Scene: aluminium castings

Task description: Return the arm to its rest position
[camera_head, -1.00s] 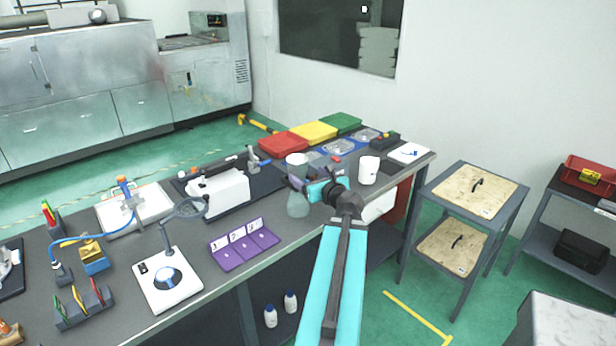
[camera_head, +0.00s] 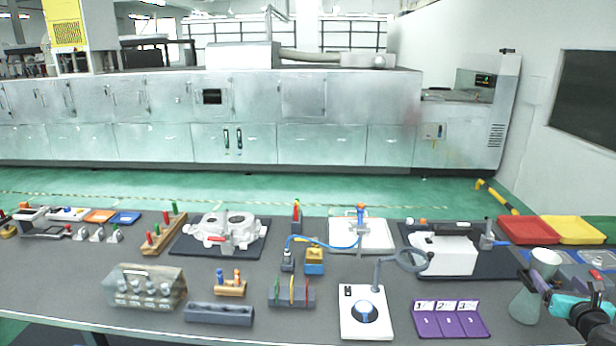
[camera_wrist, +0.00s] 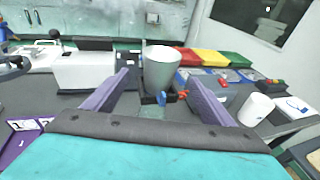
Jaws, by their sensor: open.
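My gripper (camera_head: 541,284) is at the right edge of the head view, over the right part of the bench, with my teal arm link beside it. In the wrist view my gripper (camera_wrist: 155,96) shows two purple fingers spread wide apart. A pale cup-shaped top (camera_wrist: 163,66) shows between and beyond the fingers; in the head view this top (camera_head: 545,258) sits above a translucent flask-like body (camera_head: 525,304). Neither finger visibly closes on it. The picture does not settle how far beyond the fingertips it stands.
A dark workbench (camera_head: 130,248) carries a white casting (camera_head: 222,232), a purple numbered tray (camera_head: 450,318), a magnifier stand (camera_head: 365,312) and a white machine (camera_head: 445,256). Red (camera_head: 527,229) and yellow (camera_head: 573,230) trays lie at the back right. A white cup (camera_wrist: 256,109) stands right of my gripper.

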